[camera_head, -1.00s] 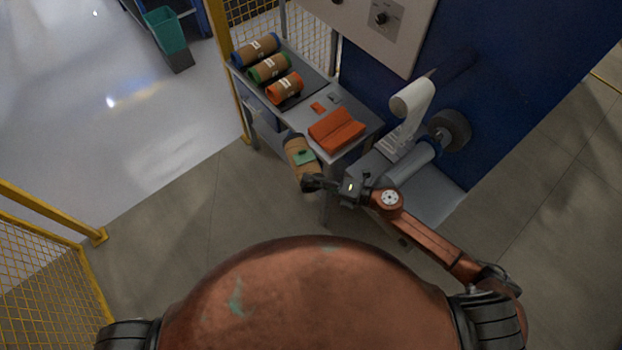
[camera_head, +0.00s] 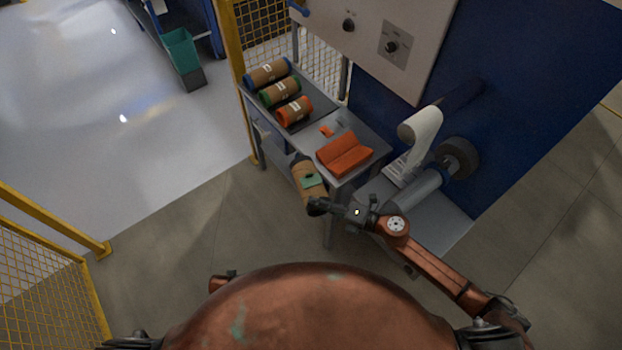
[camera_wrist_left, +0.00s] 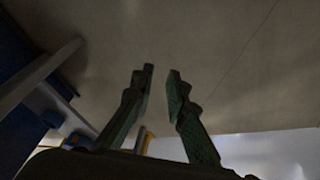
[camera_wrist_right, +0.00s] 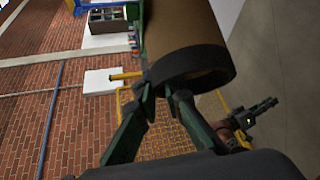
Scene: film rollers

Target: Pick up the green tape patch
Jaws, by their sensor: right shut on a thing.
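A green tape patch (camera_head: 313,180) lies on the side of a brown roll with black ends (camera_head: 304,170), off the table's front edge in the head view. My right gripper (camera_head: 318,205) is shut on this roll at its lower black end. In the right wrist view the fingers (camera_wrist_right: 162,92) meet the black rim of the roll (camera_wrist_right: 185,40), and a green edge shows at its left side. My left gripper (camera_wrist_left: 160,72) is open and empty in the left wrist view; it also appears apart from the roll in the right wrist view (camera_wrist_right: 268,104).
A machine with a white paper strip (camera_head: 420,125) stands to the right. Yellow fencing (camera_head: 45,295) is at the left.

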